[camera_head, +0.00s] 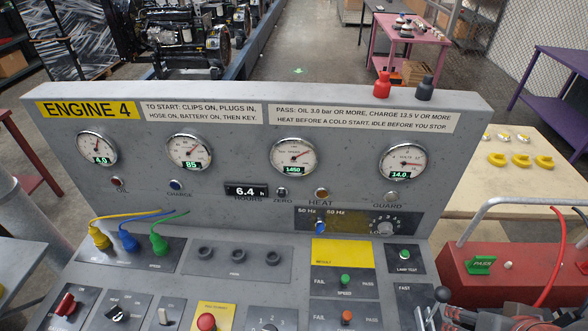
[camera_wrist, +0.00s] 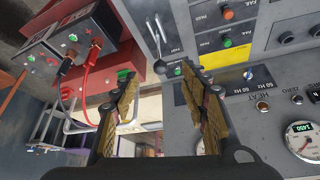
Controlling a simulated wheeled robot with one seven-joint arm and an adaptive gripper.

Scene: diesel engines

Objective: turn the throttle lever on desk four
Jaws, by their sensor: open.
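The engine four desk (camera_head: 230,240) fills the head view. At its lower right, beside the FAST label, a lever with a dark round knob (camera_head: 442,294) stands up; its foot is cut off by the frame edge. I take this as the throttle lever. In the wrist view, thin metal lever stems (camera_wrist: 157,35) show on a dark plate just beyond the fingertips. My gripper (camera_wrist: 160,74) is open, with nothing seen between its fingers. Its pads point towards the lever area, and I see no clear contact. Dark arm parts, likely mine, show at the lower right of the head view.
A red box with a green PASS tag (camera_head: 480,265), a grey rail and red cable stands right of the desk. It also shows in the wrist view (camera_wrist: 110,40). Switches, plugs and a yellow RESULT plate (camera_head: 343,253) lie close left of the lever.

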